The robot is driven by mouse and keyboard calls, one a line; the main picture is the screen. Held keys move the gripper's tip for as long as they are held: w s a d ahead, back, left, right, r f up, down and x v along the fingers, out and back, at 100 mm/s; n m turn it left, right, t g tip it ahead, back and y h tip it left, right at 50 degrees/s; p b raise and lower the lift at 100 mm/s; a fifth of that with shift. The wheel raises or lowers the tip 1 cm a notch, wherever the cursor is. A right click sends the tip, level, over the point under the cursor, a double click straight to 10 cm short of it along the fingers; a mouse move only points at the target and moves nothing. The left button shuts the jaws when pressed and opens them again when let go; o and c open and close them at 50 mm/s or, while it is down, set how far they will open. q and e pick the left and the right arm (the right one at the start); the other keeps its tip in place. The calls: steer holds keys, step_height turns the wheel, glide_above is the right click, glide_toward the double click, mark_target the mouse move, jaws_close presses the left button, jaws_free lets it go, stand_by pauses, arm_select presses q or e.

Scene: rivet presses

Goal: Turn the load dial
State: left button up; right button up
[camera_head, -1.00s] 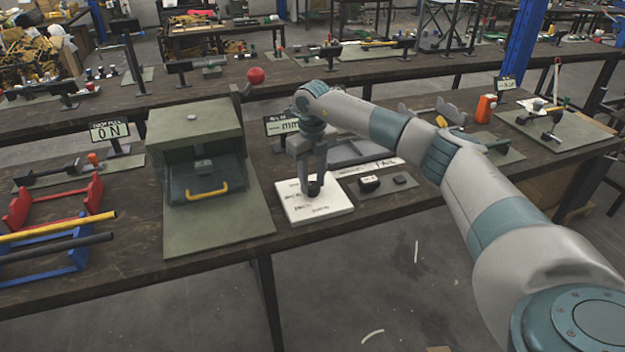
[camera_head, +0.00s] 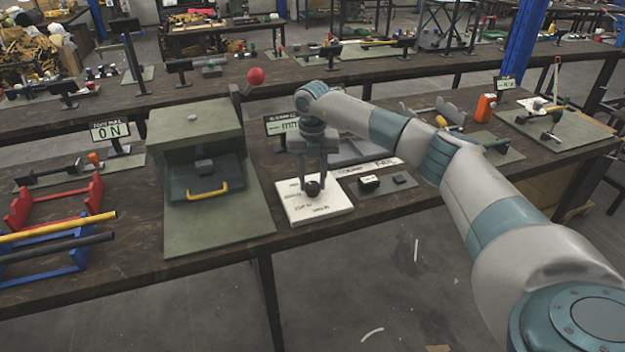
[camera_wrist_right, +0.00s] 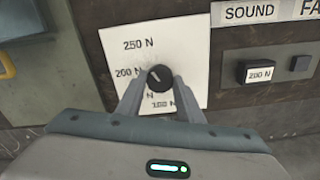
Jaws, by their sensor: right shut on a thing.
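The load dial is a black round knob (camera_head: 313,188) on a white square plate (camera_head: 300,207) near the bench's front edge. In the right wrist view the knob (camera_wrist_right: 158,77) has a pale pointer line slanting up and left. The plate (camera_wrist_right: 190,45) there reads 250 N at the top and 200 N at the left; lower marks are partly hidden. My right gripper (camera_head: 313,182) comes down from above with its fingers on both sides of the knob, shut on it. It also shows in the right wrist view (camera_wrist_right: 158,90). My left gripper is out of view.
A green press box (camera_head: 195,130) with a yellow handle (camera_head: 207,192) stands left of the plate. A red lever ball (camera_head: 255,76) rises behind it. A small block reading 200 N (camera_wrist_right: 260,74) sits right of the plate.

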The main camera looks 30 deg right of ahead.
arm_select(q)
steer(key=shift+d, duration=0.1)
arm_select(e)
steer(key=o, duration=1.1)
steer(key=shift+c, duration=0.2)
steer(key=shift+r, duration=0.8)
step_height(320, 180, up, 9)
steer(key=b, duration=0.2)
step_height(320, 180, up, 6)
steer(key=b, duration=0.1)
glide_above(312, 184)
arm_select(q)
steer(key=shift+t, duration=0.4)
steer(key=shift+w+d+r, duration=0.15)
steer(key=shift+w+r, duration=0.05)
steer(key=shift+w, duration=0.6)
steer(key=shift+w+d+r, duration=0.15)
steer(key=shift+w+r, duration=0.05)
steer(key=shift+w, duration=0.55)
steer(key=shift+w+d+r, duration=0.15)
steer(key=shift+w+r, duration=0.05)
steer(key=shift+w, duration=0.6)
arm_select(e)
steer(key=shift+s+r, duration=0.1)
steer(key=shift+r, duration=0.35)
